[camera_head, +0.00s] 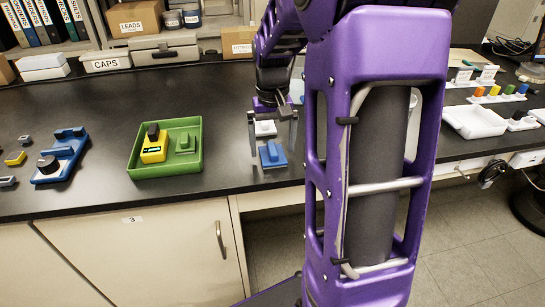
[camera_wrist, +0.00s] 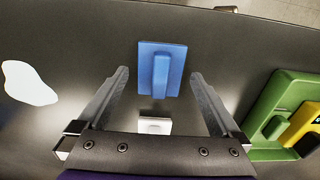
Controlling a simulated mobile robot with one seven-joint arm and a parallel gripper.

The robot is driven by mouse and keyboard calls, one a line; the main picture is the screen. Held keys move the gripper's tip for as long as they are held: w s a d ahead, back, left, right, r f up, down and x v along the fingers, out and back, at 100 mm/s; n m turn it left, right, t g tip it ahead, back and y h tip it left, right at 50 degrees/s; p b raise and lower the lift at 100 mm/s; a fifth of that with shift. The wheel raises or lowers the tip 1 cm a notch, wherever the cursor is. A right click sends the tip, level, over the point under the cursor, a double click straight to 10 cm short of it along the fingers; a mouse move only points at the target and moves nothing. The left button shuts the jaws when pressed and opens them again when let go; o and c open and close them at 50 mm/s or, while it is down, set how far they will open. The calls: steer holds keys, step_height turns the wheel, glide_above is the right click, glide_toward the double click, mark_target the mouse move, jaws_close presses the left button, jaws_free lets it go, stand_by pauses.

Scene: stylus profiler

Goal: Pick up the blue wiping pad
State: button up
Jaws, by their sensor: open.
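The blue wiping pad (camera_head: 272,155) is a flat blue plate with a raised bar handle. It lies on the black bench near the front edge, to the right of the green tray. In the wrist view the blue pad (camera_wrist: 162,69) lies just beyond and between the fingertips, with its bar pointing along the fingers. My gripper (camera_head: 272,116) is open and empty above the bench. In the wrist view its two fingers (camera_wrist: 158,74) are spread wide on either side of the pad. A small white block (camera_wrist: 155,125) lies closer to the gripper's base.
The green tray (camera_head: 195,126) holds a yellow device (camera_head: 154,145) and a green block (camera_head: 185,143). A blue fixture (camera_head: 62,158) stands at far left. A white tray (camera_head: 474,121) is at right. Bench behind the green tray is clear.

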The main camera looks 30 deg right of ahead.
mark_target(273, 147)
steer(key=shift+f, duration=0.65)
steer(key=c, duration=1.3)
step_height(273, 147, up, 10)
steer(key=shift+r+p, duration=0.1)
steer(key=shift+p, duration=0.9)
steer(key=o, duration=0.8)
jaws_close()
steer(key=shift+d, duration=0.1)
